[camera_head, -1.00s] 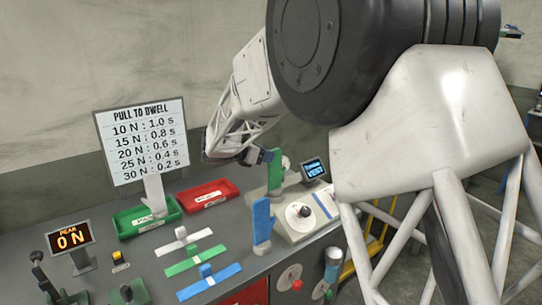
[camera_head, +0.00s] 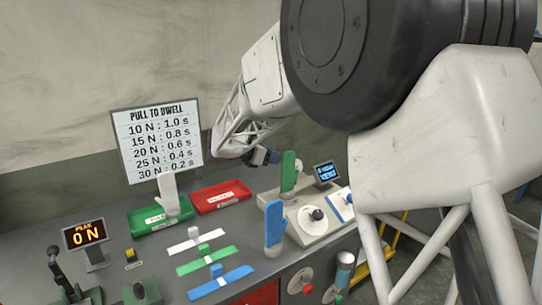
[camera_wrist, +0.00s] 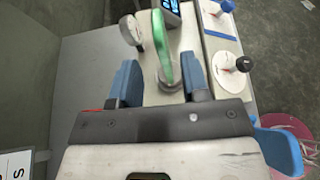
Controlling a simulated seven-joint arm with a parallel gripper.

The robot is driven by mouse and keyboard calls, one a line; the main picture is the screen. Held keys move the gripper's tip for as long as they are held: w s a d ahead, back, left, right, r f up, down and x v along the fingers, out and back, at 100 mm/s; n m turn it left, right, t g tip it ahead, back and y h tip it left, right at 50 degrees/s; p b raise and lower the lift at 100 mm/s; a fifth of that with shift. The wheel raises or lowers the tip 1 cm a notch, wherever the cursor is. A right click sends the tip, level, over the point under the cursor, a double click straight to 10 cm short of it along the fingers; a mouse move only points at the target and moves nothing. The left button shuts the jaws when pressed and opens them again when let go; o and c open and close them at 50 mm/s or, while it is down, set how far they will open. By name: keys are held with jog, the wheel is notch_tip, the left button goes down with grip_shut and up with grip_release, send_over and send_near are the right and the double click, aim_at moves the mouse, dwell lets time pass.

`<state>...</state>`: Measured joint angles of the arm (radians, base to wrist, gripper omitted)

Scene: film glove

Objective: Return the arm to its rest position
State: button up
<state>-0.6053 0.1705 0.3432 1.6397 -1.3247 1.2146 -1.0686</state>
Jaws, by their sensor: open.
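My gripper (camera_head: 265,157) hangs at the end of my white lattice arm, near the back wall, above the bench. Its blue fingers are apart and empty in the wrist view (camera_wrist: 161,68). A green glove-shaped form (camera_head: 289,172) stands upright just right of my gripper; in the wrist view it shows beyond and between the fingers (camera_wrist: 163,47), with no visible contact. A blue form (camera_head: 274,226) stands nearer the front.
A red tray (camera_head: 221,197) lies beside the green one. A chart board (camera_head: 156,143), a peak display (camera_head: 84,235) reading 0 N and a small blue screen (camera_head: 326,173) stand up from the bench. A dial box (camera_head: 313,218) is at right. White, green and blue crosspieces lie in front.

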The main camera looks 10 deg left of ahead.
jog(key=s+d+r+m+g+y, duration=0.25)
jog(key=s+d+m, duration=0.35)
jog(key=s+d, duration=0.55)
jog(key=s+d+r+m+g+y, duration=0.1)
jog(key=s+d+m+g, duration=0.45)
jog(key=d, duration=0.95)
jog(key=s+d+f+m+y, duration=0.1)
jog(key=s+m, duration=0.4)
jog(key=s, duration=0.5)
jog(key=s+d+f+m+y, duration=0.2)
jog(key=s+d+m+y, duration=0.1)
jog(key=s, duration=0.8)
jog(key=s+d+f+m+t+y, duration=0.1)
jog(key=s+d+f+m+y, duration=0.1)
jog(key=s+d+m, duration=0.2)
jog(key=s+m, duration=0.3)
jog(key=s, duration=0.4)
jog(key=shift+d+f+m, duration=0.15)
jog(key=shift+d+m, duration=0.2)
